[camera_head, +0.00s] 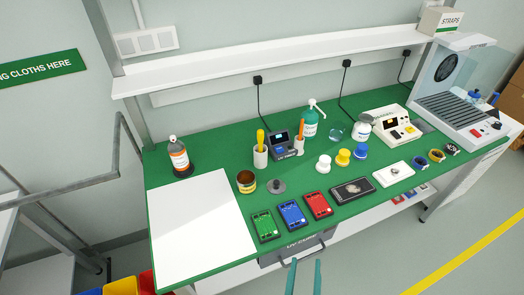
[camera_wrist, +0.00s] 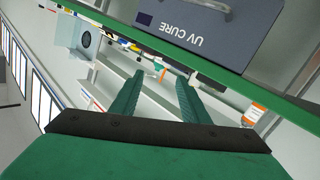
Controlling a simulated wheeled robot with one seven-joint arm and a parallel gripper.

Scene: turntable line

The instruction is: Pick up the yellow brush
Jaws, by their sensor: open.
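The yellow brush (camera_head: 260,137) stands upright in a white cup (camera_head: 260,157) on the green bench top, left of a small dark blue device. Only its yellow upper part shows; its lower end is hidden in the cup. My gripper (camera_head: 305,263) is at the bottom of the head view, in front of the bench edge, well short of the brush. Its two teal fingers are apart with nothing between them. They also show in the wrist view (camera_wrist: 158,80), below a grey UV CURE drawer front (camera_wrist: 205,28). I cannot make out the brush in the wrist view.
An orange-handled tool (camera_head: 301,129) stands in another cup right of the dark device (camera_head: 280,143). A brown open tin (camera_head: 246,181) and grey knobbed disc (camera_head: 277,187) sit in front. Green, blue and red meters (camera_head: 291,214) line the front edge. A shelf (camera_head: 290,50) overhangs the back.

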